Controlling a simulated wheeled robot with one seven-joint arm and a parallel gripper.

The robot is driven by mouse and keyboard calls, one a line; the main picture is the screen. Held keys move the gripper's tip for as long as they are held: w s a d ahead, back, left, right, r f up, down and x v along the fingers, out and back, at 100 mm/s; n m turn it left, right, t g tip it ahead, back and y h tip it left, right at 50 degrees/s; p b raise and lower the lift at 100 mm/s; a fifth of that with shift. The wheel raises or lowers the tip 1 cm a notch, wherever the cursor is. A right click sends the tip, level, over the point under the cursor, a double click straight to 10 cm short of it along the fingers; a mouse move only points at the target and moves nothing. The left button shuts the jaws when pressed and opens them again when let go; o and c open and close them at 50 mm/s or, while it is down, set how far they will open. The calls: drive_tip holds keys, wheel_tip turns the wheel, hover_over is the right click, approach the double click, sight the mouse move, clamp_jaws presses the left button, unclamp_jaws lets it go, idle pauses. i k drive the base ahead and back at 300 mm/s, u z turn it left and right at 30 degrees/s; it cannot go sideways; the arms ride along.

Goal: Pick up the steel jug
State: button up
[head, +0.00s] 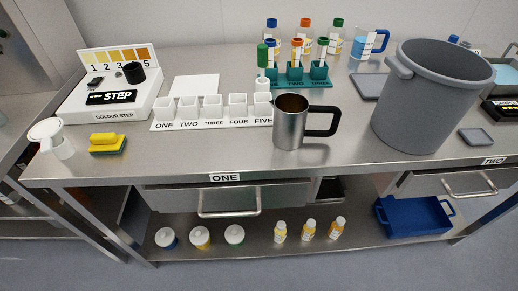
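The steel jug (289,128) stands upright on the steel bench near its front edge, in the middle of the head view. It has a black handle (322,121) on its right side, and its open top shows a brownish inside. It stands just right of the white cup marked FIVE. My gripper is not in view.
A large grey bucket (418,105) stands to the jug's right. White labelled cups (212,111) are at its left, and a green rack (307,80) with capped tubes is behind it. Bare bench (215,150) lies front left. Drawer ONE (226,198) is below.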

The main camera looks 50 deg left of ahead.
sight(291, 110)
drive_tip(key=k, duration=1.4)
drive_tip(key=u, duration=1.55)
drive_tip(key=i, duration=1)
drive_tip(key=z, duration=0.05)
